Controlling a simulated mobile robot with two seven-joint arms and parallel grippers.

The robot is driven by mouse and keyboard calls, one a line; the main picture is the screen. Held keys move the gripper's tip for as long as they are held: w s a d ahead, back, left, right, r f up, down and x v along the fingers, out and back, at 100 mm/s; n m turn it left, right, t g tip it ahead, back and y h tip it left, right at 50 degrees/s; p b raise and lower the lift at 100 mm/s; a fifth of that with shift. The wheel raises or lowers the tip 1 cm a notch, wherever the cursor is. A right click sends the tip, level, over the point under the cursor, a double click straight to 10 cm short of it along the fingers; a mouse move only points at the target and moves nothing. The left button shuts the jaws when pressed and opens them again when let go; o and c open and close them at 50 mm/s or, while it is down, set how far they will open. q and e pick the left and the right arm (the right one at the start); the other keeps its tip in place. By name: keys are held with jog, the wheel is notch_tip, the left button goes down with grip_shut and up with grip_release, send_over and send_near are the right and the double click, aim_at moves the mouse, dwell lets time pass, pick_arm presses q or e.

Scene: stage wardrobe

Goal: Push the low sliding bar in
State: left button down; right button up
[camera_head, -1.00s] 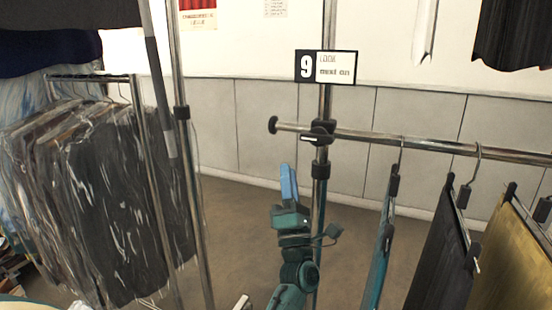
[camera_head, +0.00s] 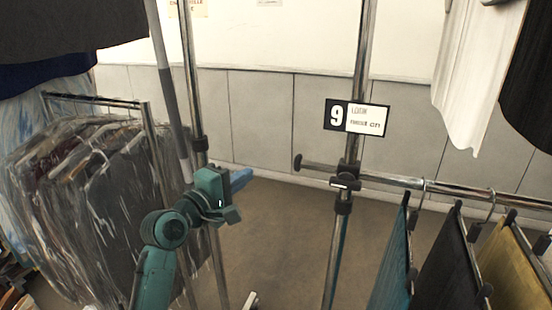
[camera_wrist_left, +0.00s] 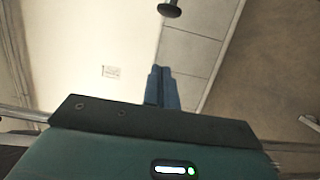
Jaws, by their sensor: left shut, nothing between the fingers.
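The low sliding bar (camera_head: 400,183) is a chrome horizontal rail held by a black clamp on an upright pole. Its left end has a round black cap (camera_head: 298,162) and sticks out left of the pole. The cap also shows at the top of the left wrist view (camera_wrist_left: 170,9). My left gripper (camera_head: 243,178) has blue fingers, shut and empty, pointing right toward the cap. A gap shows between fingertips and cap in both views. In the left wrist view the fingers (camera_wrist_left: 161,78) lie together below the cap. My right gripper is not in view.
Several garments, including a teal one (camera_head: 392,262), hang from the bar right of the pole. A sign with a 9 (camera_head: 356,118) is on the pole. Another chrome upright (camera_head: 190,90) stands close behind my left gripper. A rack of plastic-covered clothes (camera_head: 90,200) stands left.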

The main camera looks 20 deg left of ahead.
pick_arm(q)
jog(key=w+d+p, duration=0.1)
jog(key=w+d, duration=0.5)
jog(key=w, duration=0.2)
jog(key=shift+w+d+p, duration=0.15)
jog(key=shift+d+p, duration=0.1)
jog(key=shift+p, duration=0.05)
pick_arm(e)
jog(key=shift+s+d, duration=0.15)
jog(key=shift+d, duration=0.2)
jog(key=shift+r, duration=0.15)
